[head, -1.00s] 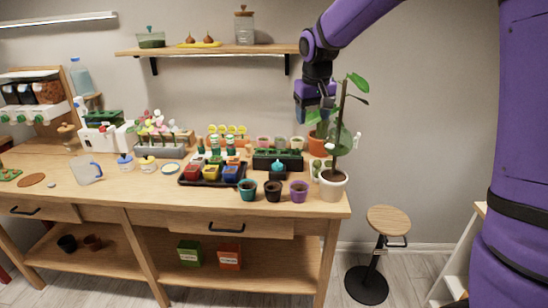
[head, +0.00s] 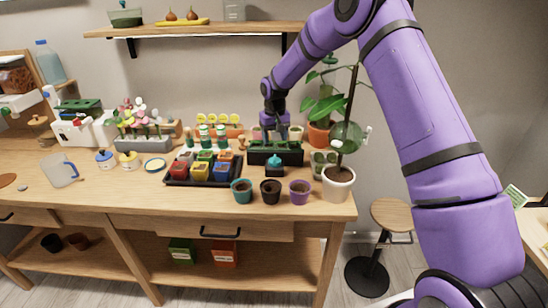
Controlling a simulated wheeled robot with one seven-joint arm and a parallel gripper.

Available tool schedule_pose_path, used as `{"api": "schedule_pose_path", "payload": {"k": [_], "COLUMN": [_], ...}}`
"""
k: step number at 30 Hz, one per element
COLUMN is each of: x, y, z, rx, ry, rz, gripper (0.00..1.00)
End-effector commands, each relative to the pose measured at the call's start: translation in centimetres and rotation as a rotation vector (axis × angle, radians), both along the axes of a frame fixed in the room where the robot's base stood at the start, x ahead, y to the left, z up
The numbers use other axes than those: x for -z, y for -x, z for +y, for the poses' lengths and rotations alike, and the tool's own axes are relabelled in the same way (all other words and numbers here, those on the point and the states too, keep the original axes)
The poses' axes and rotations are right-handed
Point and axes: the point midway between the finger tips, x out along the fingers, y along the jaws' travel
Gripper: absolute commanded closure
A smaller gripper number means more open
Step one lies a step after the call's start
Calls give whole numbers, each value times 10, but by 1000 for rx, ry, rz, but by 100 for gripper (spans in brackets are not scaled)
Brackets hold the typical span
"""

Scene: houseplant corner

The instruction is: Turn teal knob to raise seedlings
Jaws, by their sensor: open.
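The teal knob (head: 275,160) sits on top of a small dark block (head: 275,172) at the front of the black planter box (head: 290,156) on the wooden bench. Low green seedlings show faintly along the top of the planter box; their height is too small to read. My gripper (head: 277,136) points down over the planter box, a little behind and above the teal knob, and appears apart from it. Its jaws are open and hold nothing that I can see. The fingertips are small and dark against the planter.
Teal, black and purple pots (head: 271,190) stand in front of the knob. A black tray (head: 176,185) of coloured pots is to its left. A tall plant in a white pot (head: 338,183) stands right, close to my arm. A shelf (head: 200,29) hangs above.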

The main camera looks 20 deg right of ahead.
Motion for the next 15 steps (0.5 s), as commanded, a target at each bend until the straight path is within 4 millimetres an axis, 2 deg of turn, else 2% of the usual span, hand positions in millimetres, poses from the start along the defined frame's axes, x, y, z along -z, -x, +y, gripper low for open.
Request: {"api": "schedule_pose_path", "payload": {"k": [9,15], "x": [56,83], "y": [1,1], "z": [0,0], "rx": [0,-1], "ry": [0,0], "rz": [3,2], "gripper": [39,39]}}
